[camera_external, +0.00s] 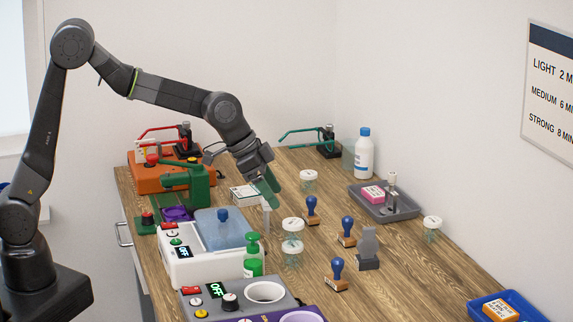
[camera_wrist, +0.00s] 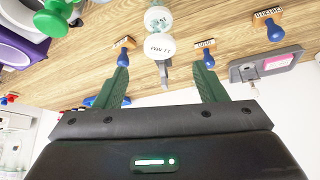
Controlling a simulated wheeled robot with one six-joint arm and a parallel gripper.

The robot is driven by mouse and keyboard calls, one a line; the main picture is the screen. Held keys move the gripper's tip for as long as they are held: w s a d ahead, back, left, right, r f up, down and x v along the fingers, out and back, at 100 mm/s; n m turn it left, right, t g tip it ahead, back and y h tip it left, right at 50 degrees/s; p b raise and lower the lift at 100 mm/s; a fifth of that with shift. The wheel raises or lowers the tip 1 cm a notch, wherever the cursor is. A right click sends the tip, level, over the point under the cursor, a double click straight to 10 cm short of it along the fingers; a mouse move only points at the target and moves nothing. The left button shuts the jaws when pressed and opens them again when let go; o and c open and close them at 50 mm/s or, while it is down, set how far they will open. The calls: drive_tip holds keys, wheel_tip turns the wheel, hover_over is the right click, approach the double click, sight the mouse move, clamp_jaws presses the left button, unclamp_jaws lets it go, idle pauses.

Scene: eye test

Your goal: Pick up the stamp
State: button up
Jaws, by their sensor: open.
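Three stamps with blue knob handles and wooden bases stand on the wooden table: the back stamp (camera_external: 312,211), the middle stamp (camera_external: 347,232) and the front stamp (camera_external: 336,275). Three blue-handled stamps also show in the wrist view: a left stamp (camera_wrist: 124,50), a middle stamp (camera_wrist: 206,53) and a right stamp (camera_wrist: 269,25). Which one the task means I cannot tell. My gripper (camera_external: 269,200) is above the table, left of and higher than the back stamp. Its green fingers are apart in the wrist view (camera_wrist: 160,72), with no stamp held between them.
White-lidded jars (camera_external: 292,226) stand left of the stamps, beside a green pump bottle (camera_external: 252,258). A grey upright block (camera_external: 368,250) is close to the middle stamp. A grey tray (camera_external: 408,212) and white bottle (camera_external: 364,155) stand behind.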

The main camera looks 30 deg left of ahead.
drive_tip(key=shift+s+a+r, duration=0.1)
drive_tip(key=shift+r, duration=0.15)
drive_tip(key=c, duration=0.3)
